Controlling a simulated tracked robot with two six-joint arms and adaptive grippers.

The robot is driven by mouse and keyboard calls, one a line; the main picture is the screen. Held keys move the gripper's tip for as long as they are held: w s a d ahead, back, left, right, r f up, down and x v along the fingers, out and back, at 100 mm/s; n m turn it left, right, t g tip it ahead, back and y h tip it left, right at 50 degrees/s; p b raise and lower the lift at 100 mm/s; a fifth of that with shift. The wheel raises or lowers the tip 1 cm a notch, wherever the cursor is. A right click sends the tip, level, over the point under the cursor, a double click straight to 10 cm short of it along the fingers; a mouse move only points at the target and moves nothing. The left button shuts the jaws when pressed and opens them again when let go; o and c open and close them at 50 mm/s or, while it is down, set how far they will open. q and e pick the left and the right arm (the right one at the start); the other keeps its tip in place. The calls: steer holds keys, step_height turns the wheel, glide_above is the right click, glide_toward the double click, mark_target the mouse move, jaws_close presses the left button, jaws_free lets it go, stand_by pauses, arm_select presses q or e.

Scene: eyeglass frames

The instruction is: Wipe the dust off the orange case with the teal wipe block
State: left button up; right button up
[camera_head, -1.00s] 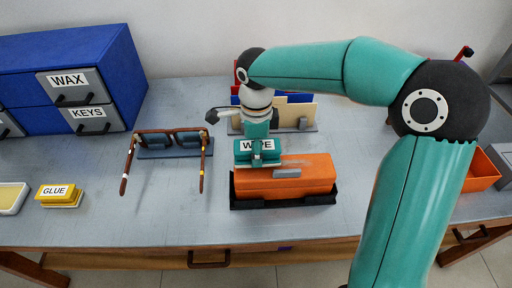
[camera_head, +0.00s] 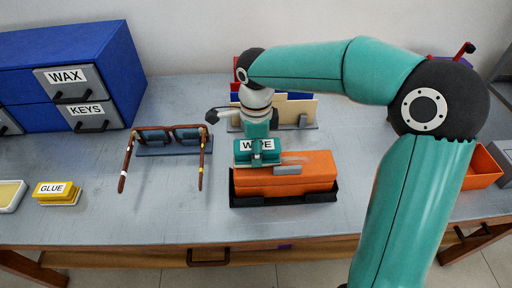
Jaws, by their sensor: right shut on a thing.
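The orange case (camera_head: 300,181) lies in a black tray (camera_head: 322,198) in the middle of the table. A greyish dust patch (camera_head: 294,160) shows on its top, right of the block. The teal wipe block (camera_head: 270,158), labelled WIPE, is at the left end of the case top. My right gripper (camera_head: 259,148) is shut on the wipe block and partly covers its label. Whether the block touches the case cannot be told for sure. My left gripper is not in view.
Brown eyeglasses (camera_head: 153,137) rest on a blue-grey stand to the left. A yellow GLUE block (camera_head: 57,193) and a blue cabinet (camera_head: 112,66) with WAX and KEYS drawers are farther left. An upright card rack (camera_head: 301,111) stands behind the case. An orange bin (camera_head: 481,168) is at right.

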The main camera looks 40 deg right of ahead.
steer(key=shift+f, duration=0.3)
